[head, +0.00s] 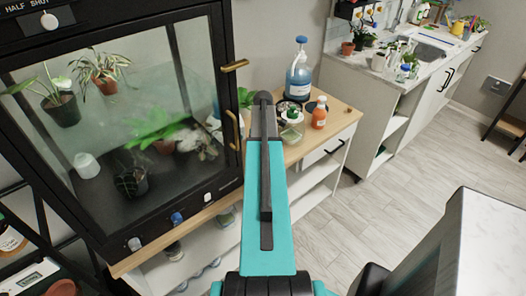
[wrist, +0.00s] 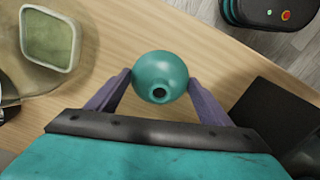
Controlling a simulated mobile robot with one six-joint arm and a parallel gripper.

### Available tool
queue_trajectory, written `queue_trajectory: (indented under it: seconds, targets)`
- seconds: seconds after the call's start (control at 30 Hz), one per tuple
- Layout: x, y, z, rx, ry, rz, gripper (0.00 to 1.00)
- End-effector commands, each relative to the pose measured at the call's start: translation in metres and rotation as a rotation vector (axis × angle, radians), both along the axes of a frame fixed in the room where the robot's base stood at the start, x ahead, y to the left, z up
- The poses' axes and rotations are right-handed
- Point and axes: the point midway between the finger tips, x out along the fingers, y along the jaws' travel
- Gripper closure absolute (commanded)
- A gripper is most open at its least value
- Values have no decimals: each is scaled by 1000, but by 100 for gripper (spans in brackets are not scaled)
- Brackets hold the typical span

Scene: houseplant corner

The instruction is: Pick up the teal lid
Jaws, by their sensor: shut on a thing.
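The teal lid (wrist: 158,70) is a round, glossy piece with a small dark hole facing the wrist camera. It sits between the two purple-grey fingers of my gripper (wrist: 160,83), which are shut on it from both sides. Wooden surface shows behind it; I cannot tell whether it touches that surface. In the head view my arm reaches toward the wooden counter (head: 342,112), and its far end hides the fingers and the lid.
A blue pump bottle (head: 299,75), an orange bottle (head: 319,112) and a glass jar (head: 291,125) stand close by the arm's end. A glass-fronted plant cabinet (head: 120,120) with brass handles is at left. A green-filled container (wrist: 48,40) lies left in the wrist view.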

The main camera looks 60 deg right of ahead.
Motion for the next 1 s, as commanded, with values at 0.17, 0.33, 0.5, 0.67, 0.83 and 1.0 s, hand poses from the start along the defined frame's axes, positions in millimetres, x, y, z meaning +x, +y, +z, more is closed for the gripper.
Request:
queue_trajectory:
  seconds: [0.17,0.33,0.5,0.67,0.83,1.0]
  targets:
    - [0,0,6,-1,-1,0,48]
    - [0,0,18,-1,-1,-1,48]
    - [0,0,34,-2,-1,-2,48]
    - [-23,9,34,-1,0,-4,48]
    - [-48,17,36,-1,-1,-4,48]
    - [-76,27,38,-1,0,-4,48]
